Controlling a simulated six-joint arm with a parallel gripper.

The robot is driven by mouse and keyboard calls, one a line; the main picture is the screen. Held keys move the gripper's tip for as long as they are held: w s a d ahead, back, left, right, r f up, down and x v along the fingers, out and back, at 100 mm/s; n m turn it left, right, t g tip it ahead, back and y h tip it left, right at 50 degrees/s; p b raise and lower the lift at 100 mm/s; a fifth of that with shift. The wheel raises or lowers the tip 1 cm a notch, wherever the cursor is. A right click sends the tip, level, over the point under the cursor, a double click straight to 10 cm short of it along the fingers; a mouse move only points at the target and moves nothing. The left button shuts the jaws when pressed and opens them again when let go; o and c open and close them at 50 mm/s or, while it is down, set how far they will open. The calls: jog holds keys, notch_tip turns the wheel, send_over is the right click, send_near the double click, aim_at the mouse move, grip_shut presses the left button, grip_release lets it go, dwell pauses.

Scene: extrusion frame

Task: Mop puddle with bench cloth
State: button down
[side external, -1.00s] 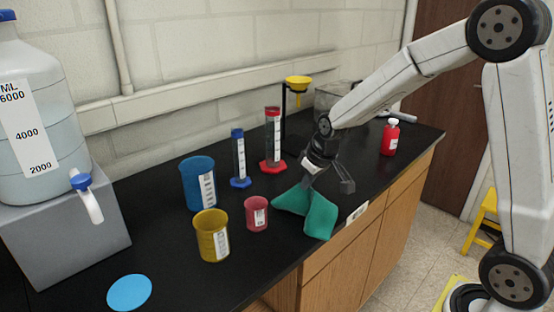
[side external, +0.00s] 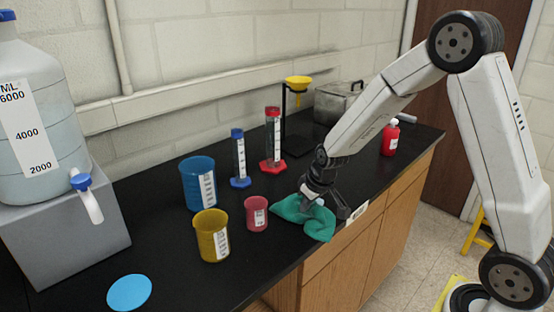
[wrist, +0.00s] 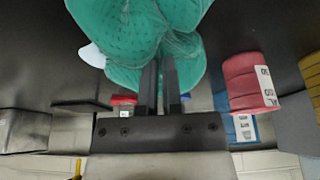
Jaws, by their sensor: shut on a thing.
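The green bench cloth (side external: 300,222) lies bunched on the black bench near its front edge, right of the small red beaker. It fills the upper middle of the wrist view (wrist: 120,30). My gripper (side external: 316,204) is down at the cloth. Its two fingers (wrist: 158,75) are close together with cloth gathered between and around the tips, shut on it. A flat, round light-blue patch (side external: 129,292), which looks like the puddle, lies on the bench at the front left, well away from the cloth.
Between cloth and patch stand a red beaker (side external: 256,214), a yellow beaker (side external: 212,236) and a blue beaker (side external: 198,184). Behind are blue (side external: 239,160) and red (side external: 273,142) cylinders. A big jug (side external: 38,115) stands left; a red bottle (side external: 390,138) stands right.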

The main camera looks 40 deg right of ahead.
grip_release()
jog(key=shift+f, duration=0.2)
dwell(0.3)
jog(key=shift+f, duration=0.6)
jog(key=shift+s, duration=0.1)
grip_shut()
